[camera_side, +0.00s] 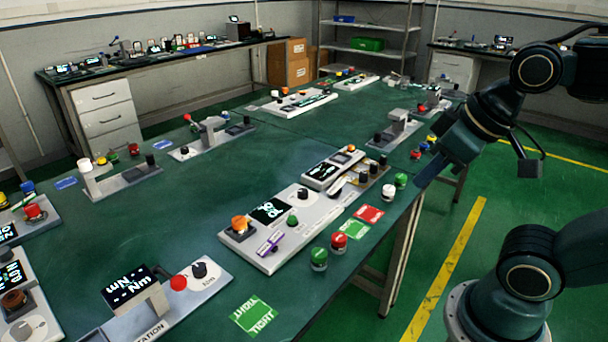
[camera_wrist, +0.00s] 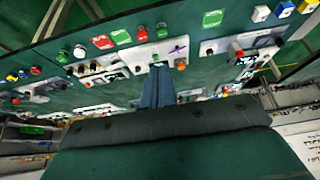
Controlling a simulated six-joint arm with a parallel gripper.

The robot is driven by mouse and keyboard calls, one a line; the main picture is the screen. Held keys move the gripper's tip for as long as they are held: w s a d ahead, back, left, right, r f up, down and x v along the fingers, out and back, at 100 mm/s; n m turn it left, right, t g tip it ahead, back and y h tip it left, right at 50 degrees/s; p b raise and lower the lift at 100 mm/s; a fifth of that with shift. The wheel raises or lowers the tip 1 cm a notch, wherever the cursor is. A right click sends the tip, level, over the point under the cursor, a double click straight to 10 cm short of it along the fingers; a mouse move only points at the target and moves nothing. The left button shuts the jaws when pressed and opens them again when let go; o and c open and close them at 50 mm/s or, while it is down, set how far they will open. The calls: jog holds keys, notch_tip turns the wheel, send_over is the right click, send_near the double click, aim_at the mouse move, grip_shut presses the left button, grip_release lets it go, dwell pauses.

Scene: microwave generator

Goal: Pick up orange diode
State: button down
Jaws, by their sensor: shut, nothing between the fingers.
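The orange diode (camera_side: 240,223) is a rounded orange cap on a dark square base, at the left end of the white generator panel (camera_side: 268,262). It also shows small in the wrist view (camera_wrist: 181,64), just right of the fingertips in the picture. My gripper (camera_side: 424,178) is shut and empty, raised beyond the right edge of the table and well apart from the diode. In the wrist view the closed fingers (camera_wrist: 157,70) point up towards the panel.
A purple switch (camera_side: 270,243), a green knob (camera_side: 292,220) and a black knob (camera_side: 303,194) stand on the same panel. Green and red buttons (camera_side: 339,241) line the table's near edge. The green table (camera_side: 190,215) is clear left of the panel.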

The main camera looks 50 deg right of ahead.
dwell(0.3)
jog(key=c, duration=0.9)
grip_release()
jog(key=shift+o, duration=0.2)
jog(key=w+a+r+m+g, duration=0.15)
jog(key=w+m, duration=0.35)
jog(key=w, duration=0.7)
jog(key=w+a+r+m+g, duration=0.15)
jog(key=w+m, duration=0.35)
jog(key=w, duration=0.6)
jog(key=w+a+f+m+g, duration=0.2)
jog(key=w+f+m, duration=0.7)
jog(key=w+f, duration=0.6)
jog(key=w, duration=0.3)
jog(key=shift+w+a+f+m+g, duration=0.25)
jog(key=shift+a+f+m+g, duration=0.05)
jog(key=shift+m, duration=0.1)
